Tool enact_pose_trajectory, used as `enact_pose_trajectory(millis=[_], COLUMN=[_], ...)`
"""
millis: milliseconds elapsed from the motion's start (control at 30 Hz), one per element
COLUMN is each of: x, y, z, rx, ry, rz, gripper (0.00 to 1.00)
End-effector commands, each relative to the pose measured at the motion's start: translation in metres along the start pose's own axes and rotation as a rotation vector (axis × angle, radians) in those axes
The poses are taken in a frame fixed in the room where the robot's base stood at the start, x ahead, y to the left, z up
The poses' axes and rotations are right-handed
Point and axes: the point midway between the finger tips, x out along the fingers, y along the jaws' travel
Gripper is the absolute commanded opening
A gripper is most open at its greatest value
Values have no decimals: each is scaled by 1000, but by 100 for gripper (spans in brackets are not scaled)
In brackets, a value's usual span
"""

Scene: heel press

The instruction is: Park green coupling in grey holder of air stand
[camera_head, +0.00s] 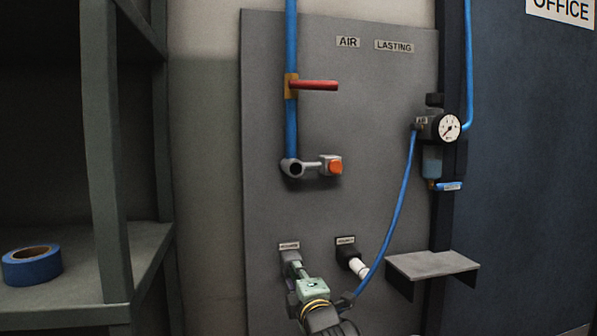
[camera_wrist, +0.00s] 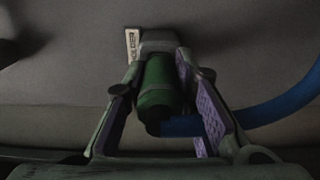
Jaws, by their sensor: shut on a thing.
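The green coupling (camera_wrist: 158,82) stands upright between the purple-padded fingers of my gripper (camera_wrist: 161,78) in the wrist view. My gripper is shut on it. Its upper end meets the grey holder (camera_wrist: 157,41), directly under it. I cannot tell how deep it sits. A blue hose (camera_wrist: 275,113) leaves the coupling's lower end to the right. In the head view, my gripper (camera_head: 297,275) is at the grey holder (camera_head: 289,257) low on the grey panel, and mostly hides the coupling.
A black holder with a white fitting (camera_head: 358,268) is just right of my gripper. A small grey shelf (camera_head: 432,265) juts out further right. A red lever (camera_head: 315,86) and an orange-ended fitting (camera_head: 331,166) are above. A rack with blue tape (camera_head: 32,266) stands left.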

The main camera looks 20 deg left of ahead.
Motion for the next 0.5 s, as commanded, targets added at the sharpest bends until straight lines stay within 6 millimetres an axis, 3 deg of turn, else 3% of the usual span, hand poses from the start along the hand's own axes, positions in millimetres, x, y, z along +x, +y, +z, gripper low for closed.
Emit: enact_pose_trajectory(millis=[233,267,500], x=[5,5,5], y=[0,0,0], z=[0,0,0], rx=[0,0,0], ry=[0,0,0], rz=[0,0,0], gripper=[0,25,41])
